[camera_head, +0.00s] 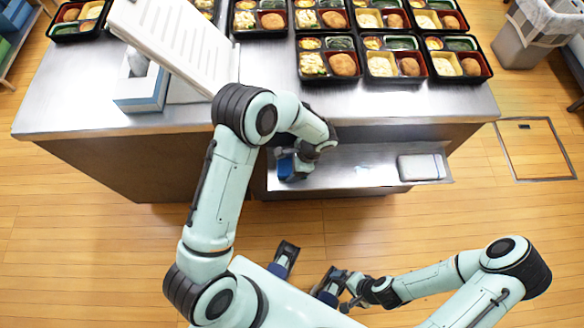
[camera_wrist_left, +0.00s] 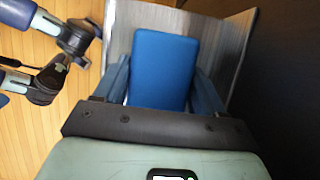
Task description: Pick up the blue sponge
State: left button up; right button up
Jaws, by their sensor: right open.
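The blue sponge (camera_head: 285,168) is at the left end of a low metal shelf on the counter's front side. In the left wrist view the sponge (camera_wrist_left: 164,65) is a blue block between my left gripper's (camera_wrist_left: 162,85) two fingers, which meet its left and right sides. In the head view my left gripper (camera_head: 297,163) is shut around it, partly hidden by the wrist. Whether the sponge is clear of the shelf is hard to tell. My right gripper (camera_head: 306,273) is open and empty near my base, well away from the sponge.
The metal shelf (camera_head: 345,180) also holds a white box (camera_head: 421,167) at its right end. Above is a steel counter (camera_head: 420,105) with several bento trays (camera_head: 328,60), a tissue box (camera_head: 140,87) and a tilted white rack (camera_head: 172,42). Wooden floor right of the shelf is open.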

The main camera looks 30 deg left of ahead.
pick_arm(q)
jog(key=c, duration=0.3)
jog(key=shift+r, duration=0.1)
jog(key=shift+c, duration=0.2)
jog(key=shift+r, duration=0.2)
notch_tip(320, 180, up, 20)
jog(key=p, duration=0.2)
jog(key=shift+o, duration=1.1)
jog(key=shift+c, duration=0.8)
jog(key=shift+f, duration=0.15)
